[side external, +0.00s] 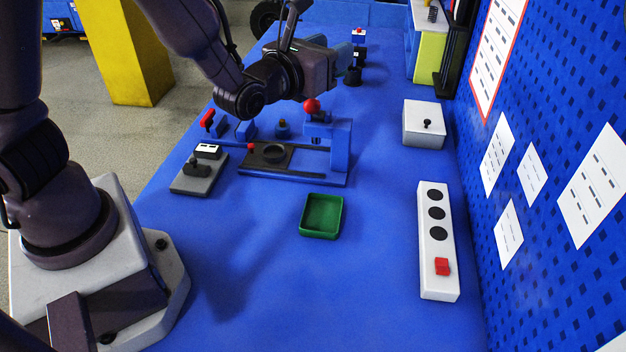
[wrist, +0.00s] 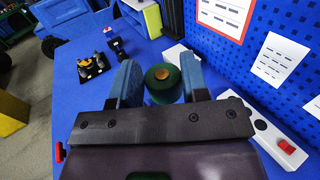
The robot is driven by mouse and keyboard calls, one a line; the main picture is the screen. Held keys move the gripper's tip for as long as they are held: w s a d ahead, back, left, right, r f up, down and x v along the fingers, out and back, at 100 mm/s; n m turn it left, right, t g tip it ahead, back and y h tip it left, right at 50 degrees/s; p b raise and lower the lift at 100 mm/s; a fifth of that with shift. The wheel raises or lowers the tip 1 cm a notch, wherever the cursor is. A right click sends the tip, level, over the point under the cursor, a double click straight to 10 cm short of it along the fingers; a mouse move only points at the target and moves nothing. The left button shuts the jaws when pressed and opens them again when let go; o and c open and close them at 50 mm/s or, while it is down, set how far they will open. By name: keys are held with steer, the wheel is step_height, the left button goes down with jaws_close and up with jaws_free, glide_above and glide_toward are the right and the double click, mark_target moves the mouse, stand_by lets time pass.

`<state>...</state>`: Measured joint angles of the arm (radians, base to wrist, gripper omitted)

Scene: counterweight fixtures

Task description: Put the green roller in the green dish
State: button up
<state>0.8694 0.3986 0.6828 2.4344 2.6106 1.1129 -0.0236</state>
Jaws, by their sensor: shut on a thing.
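The green roller (wrist: 161,90), dark green with an orange centre on its end, sits between the two blue fingers of my gripper (wrist: 158,64) in the wrist view. My gripper is shut on it. In the side view my gripper (side external: 347,60) is over the far part of the blue table, pointing away to the right; I cannot clearly make out the roller there. The green dish (side external: 321,213), a shallow square tray, lies on the table nearer the camera, well apart from my gripper. Its inside looks empty.
A blue fixture (side external: 340,155) with a red knob stands between my gripper and the dish. A grey block (side external: 198,177) lies to its left. A white box (side external: 424,125) and a white strip with a red button (side external: 437,280) are at right, before the pegboard wall. Table around the dish is clear.

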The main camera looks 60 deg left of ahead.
step_height(320, 180, up, 7)
steer(key=a, duration=0.2)
steer(key=s+a+f+n+g+y, duration=0.1)
steer(key=s+a+n+g+y, duration=0.2)
steer(key=a+n+g+y, duration=0.75)
steer(key=a+f+m+t+h, duration=0.1)
steer(key=f+m+t, duration=0.1)
steer(key=f, duration=0.9)
steer(key=a+f+m+t+h, duration=0.1)
steer(key=f+t, duration=0.3)
steer(key=f, duration=0.7)
steer(key=shift+s+a+f+m, duration=0.2)
steer(key=shift+a+f+m, duration=0.1)
steer(key=shift+a+m, duration=0.5)
step_height(320, 180, down, 10)
steer(key=shift+r, duration=0.2)
steer(key=shift+f, duration=0.1)
steer(key=o, duration=1)
